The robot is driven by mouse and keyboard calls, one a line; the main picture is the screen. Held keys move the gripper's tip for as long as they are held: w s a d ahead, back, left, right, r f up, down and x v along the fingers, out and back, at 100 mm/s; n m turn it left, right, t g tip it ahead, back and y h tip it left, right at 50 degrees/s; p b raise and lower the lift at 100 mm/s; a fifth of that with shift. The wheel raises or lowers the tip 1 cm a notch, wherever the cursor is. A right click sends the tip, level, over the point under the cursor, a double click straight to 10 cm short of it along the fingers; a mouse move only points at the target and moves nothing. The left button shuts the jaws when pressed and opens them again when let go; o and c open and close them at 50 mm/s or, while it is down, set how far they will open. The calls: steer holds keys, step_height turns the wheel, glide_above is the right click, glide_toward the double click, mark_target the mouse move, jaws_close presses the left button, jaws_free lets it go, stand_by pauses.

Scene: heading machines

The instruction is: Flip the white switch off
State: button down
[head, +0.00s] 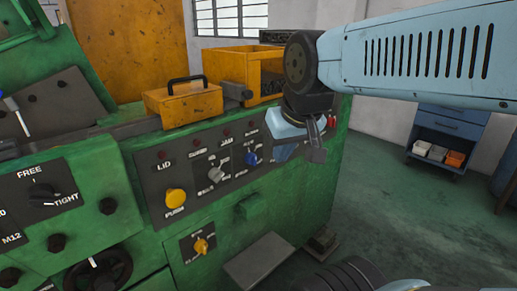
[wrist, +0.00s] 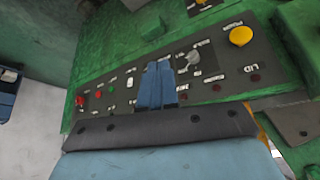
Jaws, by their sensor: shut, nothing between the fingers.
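The labels around the white switch are too small to read.
A yellow toolbox (head: 184,104) rests on the machine above. Open floor (head: 395,215) lies to the right.

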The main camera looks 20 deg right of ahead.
steer(key=shift+w+a, duration=0.15)
steer(key=shift+a, duration=0.1)
steer(key=w+a+f+m+g+y, duration=0.15)
steer(key=w+f+m+y, duration=0.4)
steer(key=m, duration=0.55)
steer(key=w+f+m+g+y, duration=0.2)
steer(key=w+f+m+y, duration=0.3)
steer(key=m, duration=0.7)
steer(key=w+d+f+m+t+h, duration=0.1)
steer(key=w+d+f+m+t, duration=0.2)
steer(key=d+m+t, duration=0.2)
steer(key=w+d+f+m+t+h, duration=0.1)
steer(key=w+d+f+m+t, duration=0.3)
steer(key=d+m, duration=0.8)
steer(key=w+d+f+m+t+h, duration=0.2)
steer(key=w+d+f+m+t, duration=0.1)
steer(key=d+m+t, duration=0.4)
steer(key=d+f+m, duration=0.1)
steer(key=d+m, duration=0.1)
steer(key=m, duration=0.1)
steer(key=shift+w, duration=0.35)
